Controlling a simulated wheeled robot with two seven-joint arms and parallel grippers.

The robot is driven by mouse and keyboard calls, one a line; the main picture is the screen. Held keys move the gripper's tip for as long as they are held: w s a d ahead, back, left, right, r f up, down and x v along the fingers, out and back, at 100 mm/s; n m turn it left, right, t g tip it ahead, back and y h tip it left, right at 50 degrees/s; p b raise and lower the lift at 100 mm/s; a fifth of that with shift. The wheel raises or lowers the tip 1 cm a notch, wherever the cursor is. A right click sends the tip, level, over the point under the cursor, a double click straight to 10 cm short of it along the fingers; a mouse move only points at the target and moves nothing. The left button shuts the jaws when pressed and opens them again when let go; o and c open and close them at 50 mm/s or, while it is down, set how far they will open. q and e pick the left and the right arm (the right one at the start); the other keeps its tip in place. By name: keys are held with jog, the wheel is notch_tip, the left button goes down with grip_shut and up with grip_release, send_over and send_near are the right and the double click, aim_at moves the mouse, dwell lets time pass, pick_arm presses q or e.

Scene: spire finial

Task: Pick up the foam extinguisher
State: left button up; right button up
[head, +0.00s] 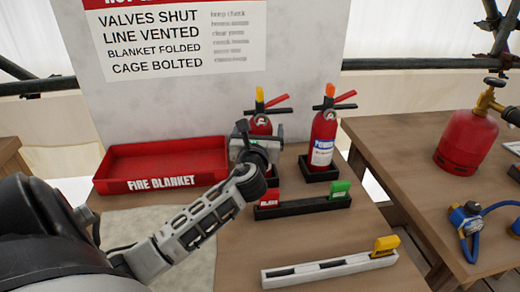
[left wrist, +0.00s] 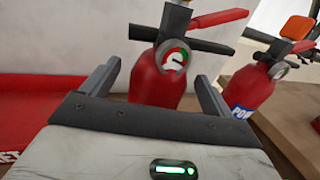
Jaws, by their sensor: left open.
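Two red extinguishers stand at the back of the table. The left one (head: 260,125), with a yellow tag and black and red levers, is partly hidden behind my left gripper (head: 262,147), so its label is not readable. The right one (head: 323,138) has an orange tag and a blue label starting "POW", and stands in a black base. In the left wrist view, my left gripper (left wrist: 158,76) is open, its fingers appearing either side of the left extinguisher's body (left wrist: 158,84), with the gauge facing me. I cannot tell whether they touch it. My right gripper is not in view.
A red fire blanket tray (head: 160,183) sits left. A black rack (head: 315,206) with a green tag and a white rack (head: 325,268) with a yellow tag lie in front. A red gas cylinder (head: 466,140) and blue hose fitting (head: 466,218) are on the right table.

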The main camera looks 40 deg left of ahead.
pick_arm(q)
jog(key=shift+x, duration=1)
jog(key=shift+c, duration=0.4)
grip_shut()
jog(key=shift+r, duration=0.2)
jog(key=shift+r, duration=0.15)
